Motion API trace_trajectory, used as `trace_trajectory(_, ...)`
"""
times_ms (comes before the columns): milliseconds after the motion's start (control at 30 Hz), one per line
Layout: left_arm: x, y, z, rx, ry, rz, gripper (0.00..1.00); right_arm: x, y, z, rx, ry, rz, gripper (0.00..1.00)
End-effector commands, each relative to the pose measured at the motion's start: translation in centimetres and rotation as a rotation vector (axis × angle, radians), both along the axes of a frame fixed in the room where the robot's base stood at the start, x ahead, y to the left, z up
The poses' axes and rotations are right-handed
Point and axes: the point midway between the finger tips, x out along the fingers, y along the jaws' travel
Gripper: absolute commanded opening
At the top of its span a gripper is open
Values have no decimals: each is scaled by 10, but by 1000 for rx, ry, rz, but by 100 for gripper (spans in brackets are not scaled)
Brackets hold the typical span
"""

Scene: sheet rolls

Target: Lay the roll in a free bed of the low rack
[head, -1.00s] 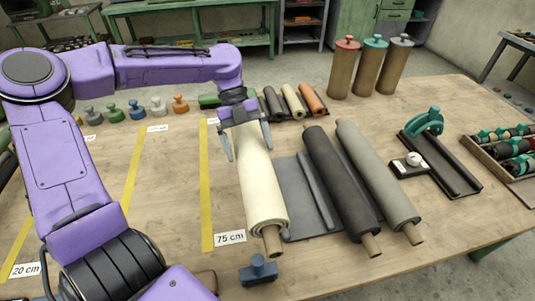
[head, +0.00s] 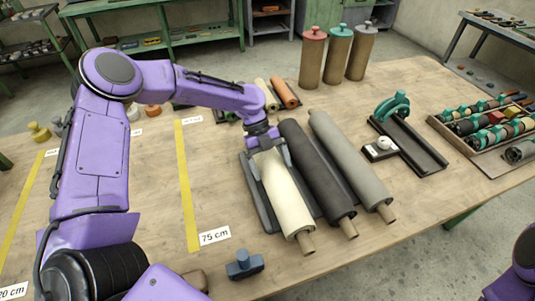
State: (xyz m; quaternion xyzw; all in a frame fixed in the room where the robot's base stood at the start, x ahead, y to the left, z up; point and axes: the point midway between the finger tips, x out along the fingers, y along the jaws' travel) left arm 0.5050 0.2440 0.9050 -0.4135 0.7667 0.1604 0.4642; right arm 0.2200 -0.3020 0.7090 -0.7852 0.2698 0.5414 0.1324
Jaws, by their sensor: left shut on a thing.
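A cream roll (head: 282,195) with a brown core end is in the grip of my left gripper (head: 269,163), whose fingers straddle it near its far end. The roll lies lengthwise over the left bed of the low dark grey rack (head: 257,198), beside the black roll. I cannot tell whether it touches the bed or is slightly above it. A black roll (head: 317,170) and a grey roll (head: 350,165) lie in the rack to its right. The rack's left edge shows beside the cream roll. My right gripper is out of view.
A blue-grey knobbed block (head: 244,264) and a "75 cm" label (head: 215,236) are in front, left of the rack. A black trough with a teal handle (head: 408,143) stands right. Three capped upright tubes (head: 338,55) stand behind.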

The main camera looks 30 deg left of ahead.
Motion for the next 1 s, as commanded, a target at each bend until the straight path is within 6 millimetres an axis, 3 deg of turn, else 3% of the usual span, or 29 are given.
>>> trace_trajectory(433,2,-2,-7,-5,-8,1,9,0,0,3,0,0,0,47)
trace_trajectory(467,1,0,-10,-1,-3,1,97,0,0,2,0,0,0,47)
trace_trajectory(767,1,1,-6,-1,-4,2,100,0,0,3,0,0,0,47)
trace_trajectory(867,6,8,6,-2,-8,4,100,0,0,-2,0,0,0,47)
trace_trajectory(1000,14,26,36,-1,-10,5,100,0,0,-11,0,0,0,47)
